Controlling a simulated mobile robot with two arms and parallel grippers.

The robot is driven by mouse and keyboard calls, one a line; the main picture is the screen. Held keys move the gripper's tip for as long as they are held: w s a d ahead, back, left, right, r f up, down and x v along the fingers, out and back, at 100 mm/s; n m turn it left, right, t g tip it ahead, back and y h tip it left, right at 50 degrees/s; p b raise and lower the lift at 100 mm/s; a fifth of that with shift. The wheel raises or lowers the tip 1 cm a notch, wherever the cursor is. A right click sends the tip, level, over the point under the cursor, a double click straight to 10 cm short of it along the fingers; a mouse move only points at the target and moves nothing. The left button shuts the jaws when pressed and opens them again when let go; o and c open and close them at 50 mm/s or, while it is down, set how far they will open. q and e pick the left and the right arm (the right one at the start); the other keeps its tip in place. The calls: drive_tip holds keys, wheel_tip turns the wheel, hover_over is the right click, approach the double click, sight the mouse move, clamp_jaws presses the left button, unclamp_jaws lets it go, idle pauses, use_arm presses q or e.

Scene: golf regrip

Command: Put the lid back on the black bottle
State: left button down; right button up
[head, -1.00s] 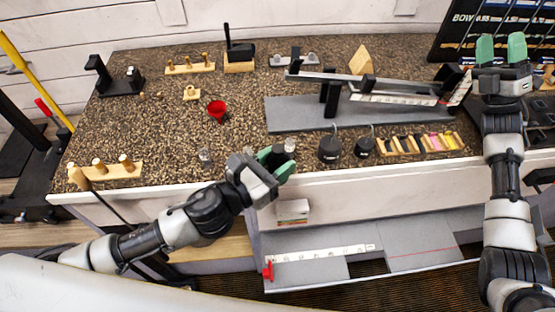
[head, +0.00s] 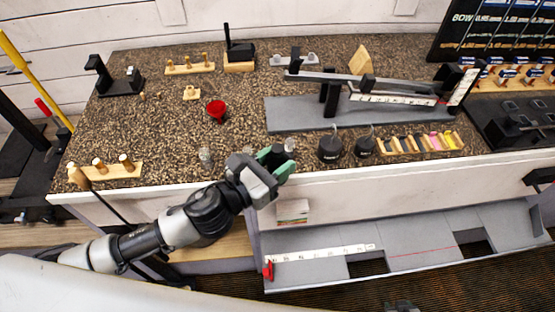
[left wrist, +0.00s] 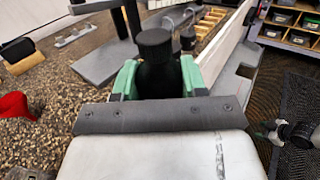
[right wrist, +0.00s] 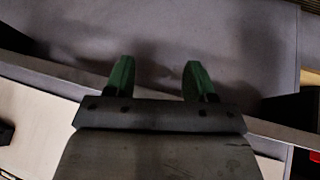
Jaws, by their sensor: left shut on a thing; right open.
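My left gripper (head: 277,165) is shut on the black bottle (head: 267,154) at the front edge of the bench. In the left wrist view the bottle (left wrist: 158,80) stands between the green fingers, with a round black lid-like top (left wrist: 154,42) on it. I cannot tell whether that top is fully seated. My right gripper is open and empty in the right wrist view (right wrist: 157,80), above grey and pale surfaces. It also shows low at the right in the left wrist view (left wrist: 265,130). No separate lid is clear to me.
A clear small bottle (head: 205,157) stands left of my left gripper. Two black hooked weights (head: 330,149) and a wooden rack (head: 422,143) stand to the right. A red funnel (head: 216,110) stands behind. A grey tray (head: 420,243) juts out below the bench front.

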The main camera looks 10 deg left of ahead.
drive_tip(key=s+a+f+g, duration=0.2)
drive_tip(key=s+a, duration=0.4)
drive_tip(key=s, duration=0.3)
drive_tip(key=s+a+f+g+y, duration=0.1)
drive_tip(key=s+a+f+g, duration=0.2)
drive_tip(key=s, duration=0.7)
drive_tip(key=a, duration=0.2)
drive_tip(key=shift+s+a+f+g+y, duration=0.2)
drive_tip(key=shift+a+f+g+y, duration=0.1)
drive_tip(key=shift+a+f, duration=0.1)
use_arm(q)
drive_tip(key=shift+w, duration=0.1)
drive_tip(key=w+a+r+n+t+y, duration=0.2)
drive_tip(key=w+a+r+n+y, duration=0.1)
drive_tip(key=w+a, duration=0.4)
drive_tip(key=w+a+r+n+t+y+b, duration=0.1)
drive_tip(key=w+a+n+y, duration=0.3)
drive_tip(key=w+a+y, duration=0.4)
drive_tip(key=shift+w+a+r+n+t, duration=0.15)
drive_tip(key=shift+a+r+n+t, duration=0.35)
drive_tip(key=shift+a+r, duration=0.45)
use_arm(e)
drive_tip(key=shift+f, duration=0.5)
